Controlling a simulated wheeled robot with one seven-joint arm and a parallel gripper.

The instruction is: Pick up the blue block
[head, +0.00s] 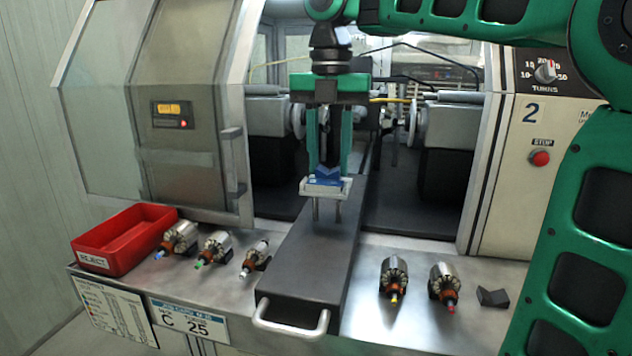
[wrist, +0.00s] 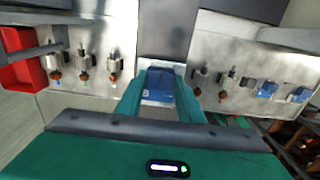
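The blue block (head: 325,178) has a notched V-shaped top and sits at a small pale platform (head: 341,189) on thin posts above the dark slide. My gripper (head: 329,166) points straight down over it, with its two green fingers apart on the left and right. In the wrist view the blue block (wrist: 160,86) shows between the fingertips of my gripper (wrist: 162,76). Whether the fingers touch its sides is unclear, and the contact area is partly hidden.
Several armatures stand on the metal bench, left and right of the dark slide (head: 312,262) with its front handle. A red reject bin (head: 100,257) is at the left, a small dark V-block (head: 492,297) at the right. The winder's heads flank my gripper. More blue pieces (wrist: 267,90) show at the right in the wrist view.

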